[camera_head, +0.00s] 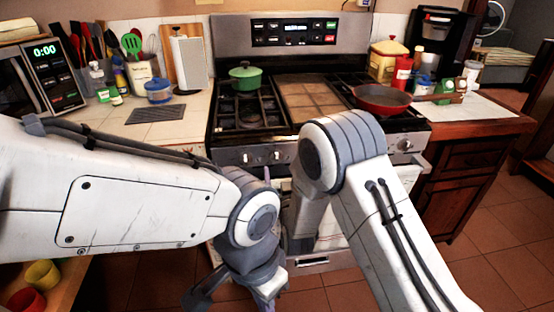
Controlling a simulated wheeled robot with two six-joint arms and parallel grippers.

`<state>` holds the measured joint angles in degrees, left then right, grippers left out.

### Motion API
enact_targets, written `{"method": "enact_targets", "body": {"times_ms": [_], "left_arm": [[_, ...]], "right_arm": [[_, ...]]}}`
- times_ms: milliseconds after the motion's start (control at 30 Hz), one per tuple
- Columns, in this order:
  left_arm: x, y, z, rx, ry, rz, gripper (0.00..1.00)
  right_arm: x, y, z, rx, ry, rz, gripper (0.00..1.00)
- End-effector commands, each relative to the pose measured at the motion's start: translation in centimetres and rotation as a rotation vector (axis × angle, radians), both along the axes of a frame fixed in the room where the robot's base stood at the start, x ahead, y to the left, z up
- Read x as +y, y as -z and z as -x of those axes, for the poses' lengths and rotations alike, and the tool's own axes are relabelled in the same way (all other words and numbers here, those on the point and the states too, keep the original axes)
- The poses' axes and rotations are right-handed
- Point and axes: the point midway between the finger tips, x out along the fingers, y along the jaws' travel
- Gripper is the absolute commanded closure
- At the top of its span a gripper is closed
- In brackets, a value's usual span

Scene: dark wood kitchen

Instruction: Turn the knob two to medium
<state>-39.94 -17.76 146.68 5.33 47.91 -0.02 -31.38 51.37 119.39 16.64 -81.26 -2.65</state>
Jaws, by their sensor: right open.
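The stove (225,135) stands ahead with control knobs along its front panel. A knob (245,158) and another knob (277,156) show at the left, and a right knob (405,145) shows past my right arm. My arms cover the middle of the panel, and the knob settings are too small to read. No number marks which one is knob two.
A green pot (245,78) sits on the left burners and a red pan (382,99) on the right, its handle pointing right. Counters with jars and utensils flank the stove. Red and yellow cups (42,274) stand at lower left. Floor at right is clear.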

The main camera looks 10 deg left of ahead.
Motion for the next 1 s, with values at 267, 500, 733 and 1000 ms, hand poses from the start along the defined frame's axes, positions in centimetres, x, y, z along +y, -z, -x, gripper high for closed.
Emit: {"method": "enact_targets", "body": {"times_ms": [267, 500, 733, 1000], "left_arm": [[0.0, -0.4, 0.0, 0.0, 0.0, 0.0, 1.0], [0.0, -0.5, 0.0, 0.0, 0.0, 0.0, 1.0], [0.0, -0.5, 0.0, 0.0, 0.0, 0.0, 1.0], [0.0, -0.5, 0.0, 0.0, 0.0, 0.0, 1.0]], "right_arm": [[1.3, -0.1, -5.0, -0.001, 0.0, 0.0, 0.14], [1.8, 0.0, -6.9, 0.001, -0.001, -0.001, 0.14], [1.9, 0.0, -7.0, 0.003, -0.001, 0.001, 0.14], [1.9, 0.0, -7.0, 0.002, -0.001, 0.001, 0.91]]}}
